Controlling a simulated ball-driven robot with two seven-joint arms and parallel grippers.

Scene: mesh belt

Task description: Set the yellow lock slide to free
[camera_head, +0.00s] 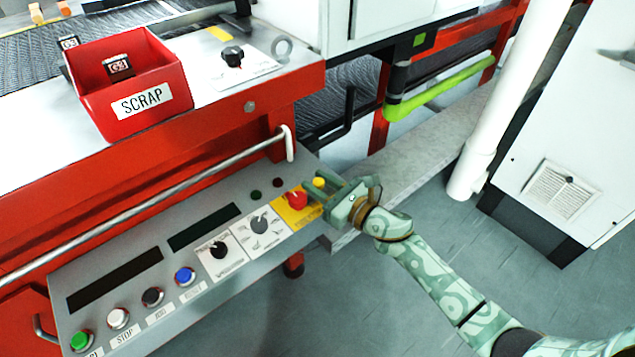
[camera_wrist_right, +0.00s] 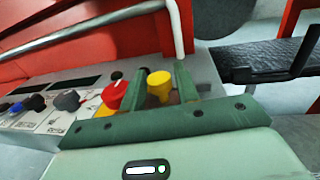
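A yellow knob (camera_head: 319,182), which I take to be the lock slide, sits at the right end of the grey control panel (camera_head: 150,225), beside a red knob (camera_head: 296,199) on a yellow plate. Its setting and any markings cannot be read. My right gripper (camera_head: 313,189) is at this end of the panel with its fingers pointing at the knob. In the right wrist view the yellow knob (camera_wrist_right: 160,84) shows between the two open green fingers (camera_wrist_right: 162,88), with a small gap on each side. The fingers partly hide the panel there. My left gripper is not in view.
The panel also has black selector knobs (camera_head: 219,249) and several push buttons (camera_head: 185,276). A red SCRAP bin (camera_head: 125,80) stands on the machine top. Open floor (camera_head: 370,300) lies in front.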

